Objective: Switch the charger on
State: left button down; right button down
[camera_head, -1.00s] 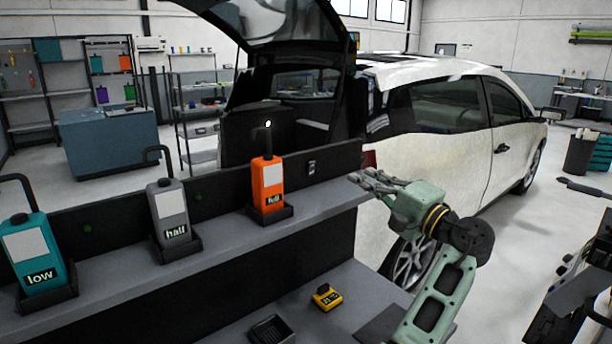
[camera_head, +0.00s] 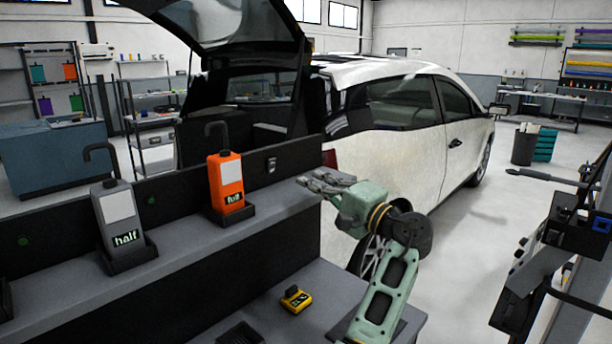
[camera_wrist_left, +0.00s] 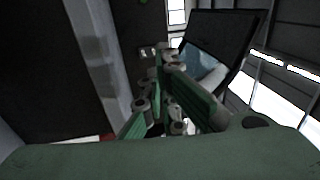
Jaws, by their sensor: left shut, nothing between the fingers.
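The charging shelf (camera_head: 190,271) carries an orange unit marked "full" (camera_head: 226,182) and a grey unit marked "half" (camera_head: 118,220), each upright in a dark cradle. A small switch (camera_head: 271,165) sits on the dark back panel, right of the orange unit. A small pale fitting (camera_wrist_left: 148,51), likely this switch, shows in the left wrist view beyond the fingers. My left gripper (camera_head: 312,181) is shut and empty, above the shelf's right end, a little right of the switch and apart from it in the picture. The fingers show green and grey in the wrist view (camera_wrist_left: 165,105). My right gripper is not in view.
A yellow device (camera_head: 295,299) lies on the lower surface beside a dark tray (camera_head: 240,334). A white car (camera_head: 400,130) with its tailgate raised stands behind the bench. A dark rack (camera_head: 545,260) is at the right. Open floor (camera_head: 500,225) lies between.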

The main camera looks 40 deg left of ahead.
aim_at(272, 166)
pick_arm(q)
jog(key=a+p, duration=0.1)
jog(key=a, duration=0.2)
jog(key=a+r+p, duration=0.1)
jog(key=a+p, duration=0.1)
jog(key=a, duration=0.2)
jog(key=w+a+r+p, duration=0.1)
jog(key=a, duration=0.3)
jog(key=shift+p, duration=0.35)
jog(key=shift+a, duration=0.45)
